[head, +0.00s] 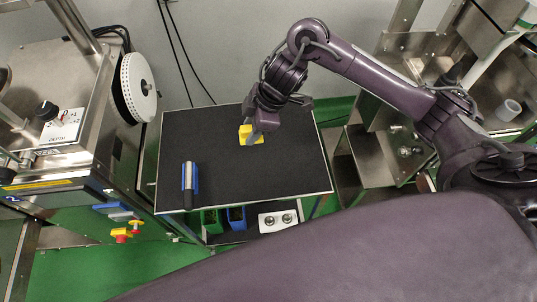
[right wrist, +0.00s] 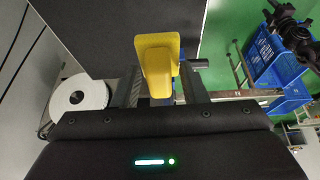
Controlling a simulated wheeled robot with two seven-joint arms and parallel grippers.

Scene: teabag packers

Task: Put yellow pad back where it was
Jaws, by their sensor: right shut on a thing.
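The yellow pad (head: 251,134) is at the right gripper, over the dark table (head: 215,180) near its upper middle. My right gripper (head: 254,139) is shut on the pad. In the right wrist view the yellow pad (right wrist: 158,60) sits between the two fingers (right wrist: 160,88) and sticks out beyond them. The gripper partly covers the pad in the head view. I cannot tell whether the pad touches the table top. My left gripper is not in view.
Steel machines stand left and right. The table's right half is clear.

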